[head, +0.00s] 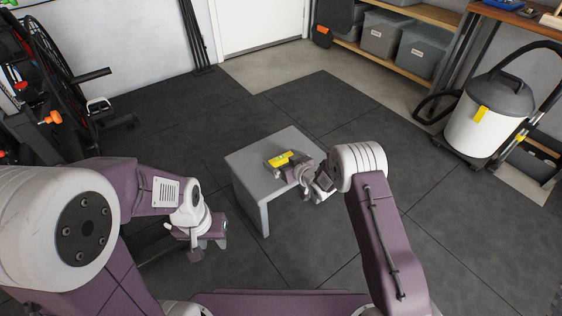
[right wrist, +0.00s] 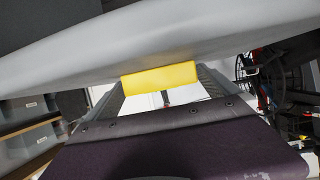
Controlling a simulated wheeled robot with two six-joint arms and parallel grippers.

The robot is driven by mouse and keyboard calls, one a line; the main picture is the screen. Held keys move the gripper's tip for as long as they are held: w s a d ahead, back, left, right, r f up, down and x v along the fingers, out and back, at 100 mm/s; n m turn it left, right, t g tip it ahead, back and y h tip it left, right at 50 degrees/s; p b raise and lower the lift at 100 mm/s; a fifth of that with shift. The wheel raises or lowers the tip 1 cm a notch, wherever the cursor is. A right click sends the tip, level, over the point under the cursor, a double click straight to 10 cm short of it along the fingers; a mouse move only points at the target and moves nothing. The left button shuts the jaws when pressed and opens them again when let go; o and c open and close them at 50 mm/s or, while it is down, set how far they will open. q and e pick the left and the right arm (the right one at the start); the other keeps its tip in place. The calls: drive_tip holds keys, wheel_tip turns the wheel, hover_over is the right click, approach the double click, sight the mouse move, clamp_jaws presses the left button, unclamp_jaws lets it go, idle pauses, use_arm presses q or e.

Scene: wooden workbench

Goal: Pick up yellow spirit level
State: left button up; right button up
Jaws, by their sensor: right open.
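The yellow spirit level (head: 281,158) lies on top of a small grey table (head: 247,162) in the middle of the head view. My right gripper (head: 283,167) reaches in from the right, low over the tabletop and right at the level, hiding part of it. In the right wrist view the level (right wrist: 160,79) shows as a yellow block between the two spread fingers of my right gripper (right wrist: 163,88). The fingers are open; I cannot tell whether they touch it. My left gripper (head: 208,243) hangs low left of the table, away from the level; its jaws are unclear.
A white and grey vacuum cleaner (head: 482,118) stands at the right. Shelves with grey bins (head: 385,35) are at the back right. A bicycle (head: 50,75) and tools are at the left. Dark floor mats (head: 170,115) around the table are clear.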

sight(285, 158)
drive_tip(key=c, duration=1.1)
drive_tip(key=shift+r+p, duration=0.55)
drive_tip(key=shift+r, duration=0.1)
drive_tip(key=r+p, duration=0.2)
drive_tip(key=d+r+p, duration=0.1)
drive_tip(key=r+p, duration=0.1)
drive_tip(key=shift+w+r, duration=0.1)
drive_tip(key=shift+r, duration=0.05)
drive_tip(key=d+r+p, duration=0.1)
drive_tip(key=d, duration=0.2)
drive_tip(key=w+d+r+p, duration=0.1)
drive_tip(key=d+r+p, duration=0.1)
drive_tip(key=d, duration=0.2)
drive_tip(key=d+r+p, duration=0.2)
drive_tip(key=d, duration=0.1)
drive_tip(key=shift+w+d+r, duration=0.25)
drive_tip(key=shift+w+d, duration=0.05)
